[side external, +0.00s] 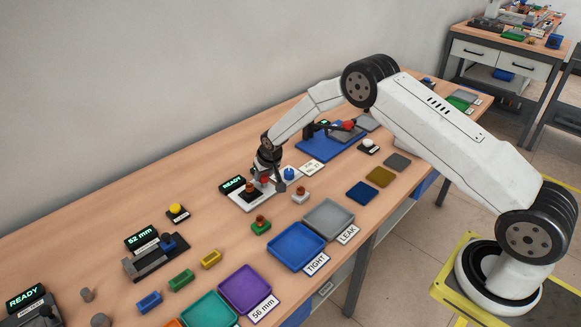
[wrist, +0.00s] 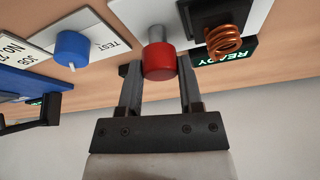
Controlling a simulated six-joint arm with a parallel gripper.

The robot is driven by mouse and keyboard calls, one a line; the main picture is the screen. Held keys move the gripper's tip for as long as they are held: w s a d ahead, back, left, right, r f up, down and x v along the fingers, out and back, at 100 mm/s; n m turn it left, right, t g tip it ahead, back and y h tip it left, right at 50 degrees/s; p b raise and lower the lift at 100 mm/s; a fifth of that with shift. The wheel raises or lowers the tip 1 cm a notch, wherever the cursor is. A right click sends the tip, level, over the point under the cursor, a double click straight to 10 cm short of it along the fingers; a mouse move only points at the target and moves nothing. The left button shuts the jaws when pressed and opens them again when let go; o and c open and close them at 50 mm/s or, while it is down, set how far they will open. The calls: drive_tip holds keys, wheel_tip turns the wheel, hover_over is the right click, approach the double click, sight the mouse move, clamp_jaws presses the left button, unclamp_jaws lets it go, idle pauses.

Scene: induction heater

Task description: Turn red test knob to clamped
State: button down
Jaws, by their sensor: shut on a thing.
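The red test knob (wrist: 159,66) is a short red cylinder on a grey shaft, on a white plate. In the wrist view my gripper (wrist: 158,62) has one finger on each side of it and is shut on it. In the side view my gripper (side external: 268,178) reaches down to the white test plate (side external: 243,203), and the knob is mostly hidden by the fingers. No clamped marking can be read, so I cannot tell the knob's setting.
A copper coil on a black block (wrist: 224,38) stands close beside the knob, by a READY display (side external: 232,184). A blue knob (wrist: 72,47) with a TEST label is on the other side. Blue (side external: 296,262) and grey (side external: 328,232) trays lie in front.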

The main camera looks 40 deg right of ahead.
drive_tip(key=shift+n+y, duration=0.9)
drive_tip(key=shift+n, duration=1.2)
drive_tip(key=shift+d+n+g+y, duration=0.1)
drive_tip(key=shift+n+g+y, duration=0.35)
drive_tip(key=shift+n, duration=1.35)
drive_tip(key=n+y, duration=0.1)
drive_tip(key=n, duration=0.3)
drive_tip(key=shift+w+g+y, duration=0.1)
drive_tip(key=shift+g+y, duration=0.25)
drive_tip(key=shift+d+f+n+g, duration=0.1)
drive_tip(key=shift+n+g, duration=0.5)
drive_tip(key=shift+n, duration=1)
drive_tip(key=shift+y, duration=0.3)
drive_tip(key=shift+c, duration=1.2)
unclamp_jaws()
